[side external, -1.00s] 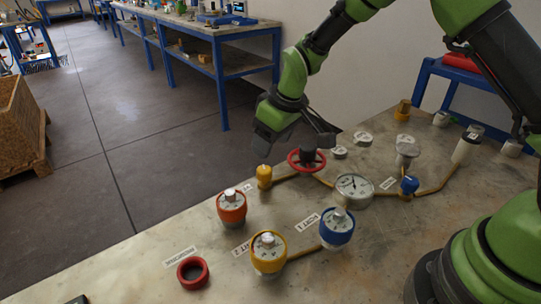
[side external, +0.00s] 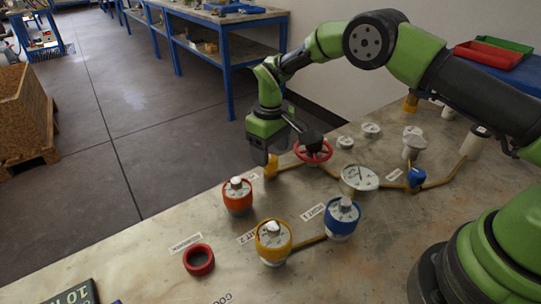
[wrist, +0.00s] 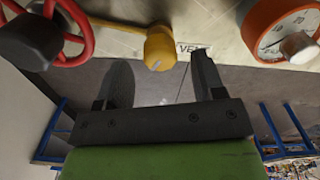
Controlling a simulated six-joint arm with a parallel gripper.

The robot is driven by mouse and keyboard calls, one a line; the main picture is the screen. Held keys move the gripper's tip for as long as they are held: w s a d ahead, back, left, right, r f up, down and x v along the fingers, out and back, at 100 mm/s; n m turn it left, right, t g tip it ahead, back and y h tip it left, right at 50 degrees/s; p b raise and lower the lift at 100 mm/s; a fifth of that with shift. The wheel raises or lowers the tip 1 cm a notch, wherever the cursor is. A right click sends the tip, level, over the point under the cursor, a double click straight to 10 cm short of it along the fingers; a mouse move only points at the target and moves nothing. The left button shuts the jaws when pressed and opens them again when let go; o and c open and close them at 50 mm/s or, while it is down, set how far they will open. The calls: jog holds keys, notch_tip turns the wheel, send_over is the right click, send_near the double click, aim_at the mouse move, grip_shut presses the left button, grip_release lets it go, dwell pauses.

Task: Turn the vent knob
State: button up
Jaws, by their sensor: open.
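The yellow vent knob (side external: 271,166) stands at the far edge of the metal bench, left of a red handwheel. In the wrist view the yellow knob (wrist: 160,48) sits beside a partly hidden label that reads "VE". My gripper (side external: 284,147) is over the far edge of the bench, close to the knob. In the wrist view my gripper (wrist: 162,72) has its two dark fingers apart, with the knob just beyond the gap between them. Nothing is held. Whether a finger touches the knob cannot be told.
The red handwheel (side external: 313,151) is close right of the knob, and an orange gauge vessel (side external: 237,196) stands in front. Yellow (side external: 273,242) and blue (side external: 341,218) vessels, a dial gauge (side external: 360,177) and a red ring (side external: 199,260) are nearer.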

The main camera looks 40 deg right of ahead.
jog(key=shift+f, duration=1.1)
jog(key=shift+c, duration=0.3)
jog(key=c, duration=0.9)
jog(key=shift+o, duration=0.2)
jog(key=shift+m, duration=0.3)
jog(key=m, duration=1.1)
jog(key=shift+m, duration=0.3)
